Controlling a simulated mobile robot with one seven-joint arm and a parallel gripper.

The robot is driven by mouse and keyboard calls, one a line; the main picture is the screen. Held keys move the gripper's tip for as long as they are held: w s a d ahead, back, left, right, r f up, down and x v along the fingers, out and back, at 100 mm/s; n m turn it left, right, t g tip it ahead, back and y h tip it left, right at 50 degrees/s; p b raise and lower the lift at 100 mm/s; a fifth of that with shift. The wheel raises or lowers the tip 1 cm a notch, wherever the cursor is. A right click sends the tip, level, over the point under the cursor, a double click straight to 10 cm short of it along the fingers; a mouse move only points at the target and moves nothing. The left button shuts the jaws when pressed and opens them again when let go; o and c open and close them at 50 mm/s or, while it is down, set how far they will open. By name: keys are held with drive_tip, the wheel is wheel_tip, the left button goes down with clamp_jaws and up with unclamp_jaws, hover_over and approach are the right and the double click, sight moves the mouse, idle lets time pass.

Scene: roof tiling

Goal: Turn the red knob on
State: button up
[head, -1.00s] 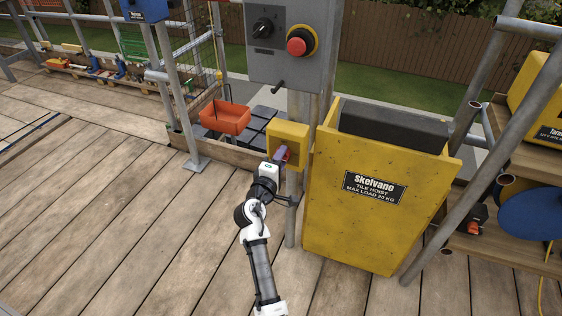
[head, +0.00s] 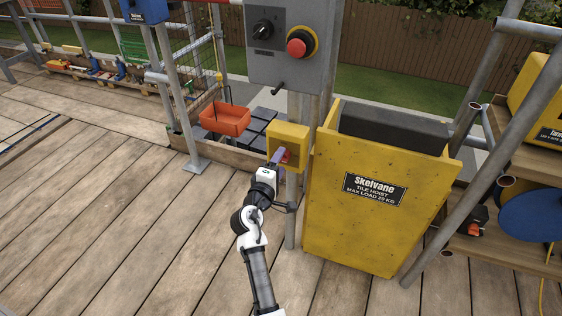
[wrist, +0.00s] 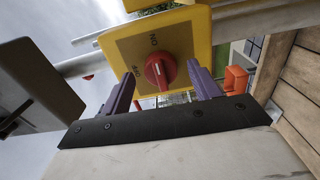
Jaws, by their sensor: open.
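The plate carries ON and OFF labels in the wrist view; I cannot tell for sure which one the knob's pale mark points to. In the head view the yellow box (head: 289,134) is on a post, with the knob (head: 286,156) partly hidden by my gripper. My gripper (wrist: 162,76) is open, its purple fingers on either side of the knob in the wrist view. I see no clear contact. My gripper also shows in the head view (head: 278,157).
A grey control panel (head: 282,70) with a black switch and a red button is above the box. A yellow hoist bin (head: 340,220) stands close on the right. An orange tub (head: 225,119) is behind left. The deck on the left is clear.

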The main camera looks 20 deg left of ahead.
drive_tip(key=s+b, duration=0.1)
drive_tip(key=s, duration=1.1)
drive_tip(key=shift+a, duration=0.2)
drive_tip(key=shift+s, duration=0.1)
